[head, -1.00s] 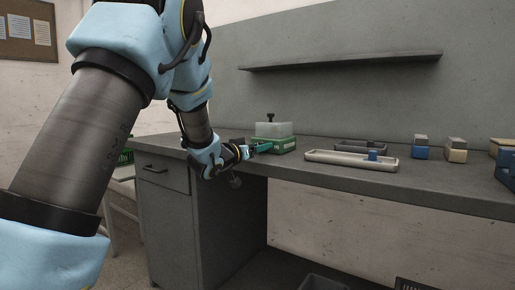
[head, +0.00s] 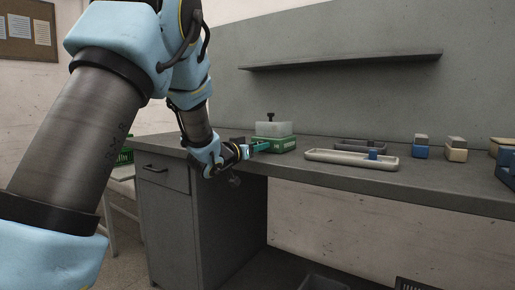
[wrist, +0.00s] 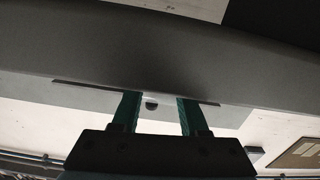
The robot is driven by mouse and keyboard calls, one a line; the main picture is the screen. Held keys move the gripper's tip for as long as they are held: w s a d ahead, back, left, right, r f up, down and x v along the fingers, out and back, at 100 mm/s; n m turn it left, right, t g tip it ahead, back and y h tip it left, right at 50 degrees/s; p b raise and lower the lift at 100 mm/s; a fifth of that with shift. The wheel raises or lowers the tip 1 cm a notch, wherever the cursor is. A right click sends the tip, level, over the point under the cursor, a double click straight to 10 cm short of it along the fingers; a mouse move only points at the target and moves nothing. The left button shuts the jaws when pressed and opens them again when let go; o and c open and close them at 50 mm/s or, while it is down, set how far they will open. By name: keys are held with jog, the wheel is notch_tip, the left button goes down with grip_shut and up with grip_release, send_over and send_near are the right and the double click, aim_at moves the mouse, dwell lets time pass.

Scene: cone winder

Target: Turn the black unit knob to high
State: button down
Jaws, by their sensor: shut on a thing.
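A green unit (head: 284,146) with a pale, translucent top block (head: 272,129) stands at the left end of the bench. A black post with a wider head (head: 270,116) rises from its top. Small white marks show on its front face, too small to read surely. My gripper (head: 262,147) reaches in from the left, its teal fingers at the unit's left front.
A pale long tray (head: 330,158) with a blue block (head: 373,154) lies right of the unit, a dark tray (head: 360,145) behind it. Blue (head: 420,151) and tan (head: 456,154) blocks with grey tops stand farther right. A shelf (head: 345,61) hangs above the grey bench (head: 440,187).

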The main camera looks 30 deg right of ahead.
jog(key=m+b, duration=0.3)
jog(key=m, duration=0.1)
jog(key=shift+f, duration=0.15)
jog(key=shift+s+d+m+b, duration=0.1)
jog(key=shift+m+b, duration=0.9)
jog(key=shift+m, duration=0.4)
jog(key=shift+c, duration=2.1)
grip_release()
jog(key=shift+r, duration=0.2)
